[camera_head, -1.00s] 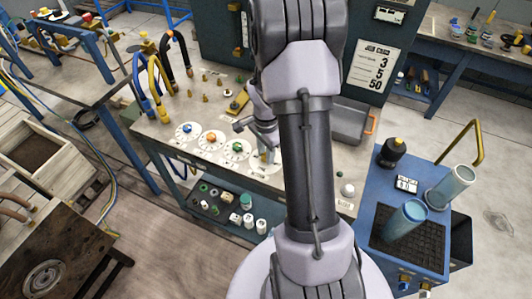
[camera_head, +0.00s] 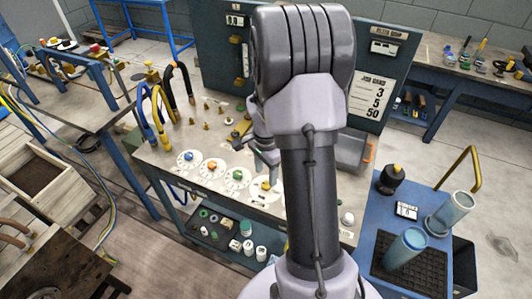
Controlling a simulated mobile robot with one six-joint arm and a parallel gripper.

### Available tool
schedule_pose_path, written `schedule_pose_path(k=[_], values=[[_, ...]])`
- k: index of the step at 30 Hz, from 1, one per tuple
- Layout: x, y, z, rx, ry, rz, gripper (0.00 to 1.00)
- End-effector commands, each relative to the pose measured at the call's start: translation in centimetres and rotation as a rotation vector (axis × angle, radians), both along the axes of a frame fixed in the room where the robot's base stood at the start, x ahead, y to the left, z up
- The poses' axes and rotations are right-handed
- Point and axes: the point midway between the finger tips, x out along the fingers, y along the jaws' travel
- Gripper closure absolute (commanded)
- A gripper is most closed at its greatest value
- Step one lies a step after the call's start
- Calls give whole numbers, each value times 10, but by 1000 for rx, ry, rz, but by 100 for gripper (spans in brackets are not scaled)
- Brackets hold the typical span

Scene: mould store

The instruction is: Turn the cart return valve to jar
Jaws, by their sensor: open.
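Four round white dials with coloured knobs lie along the front of the bench: a blue knob (camera_head: 188,156), an orange knob (camera_head: 212,165), a green knob (camera_head: 238,174) and a yellow knob (camera_head: 266,185). Their markings are too small to read, so I cannot tell which is the cart return valve or where each points. My gripper (camera_head: 271,160) is open, pointing down just above and behind the yellow knob's dial. My arm hides the bench to the right of it. I cannot tell whether the fingers touch the knob.
A blue cart (camera_head: 377,205) on the right carries two grey-blue cylinders (camera_head: 405,248) and a black-and-yellow item (camera_head: 392,180). Blue, yellow and black hoses (camera_head: 160,105) stand at the bench's left. A lower shelf (camera_head: 205,225) holds small jars. A grey tray (camera_head: 352,150) is behind my arm.

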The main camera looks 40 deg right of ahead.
Motion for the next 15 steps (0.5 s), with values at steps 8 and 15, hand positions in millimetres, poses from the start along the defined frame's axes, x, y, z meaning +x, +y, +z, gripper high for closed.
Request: schedule_pose_path(k=[8, 15], values=[[1, 0, 97, -2, -4, 0, 49], [0, 0, 127, 0, 0, 0, 49]])
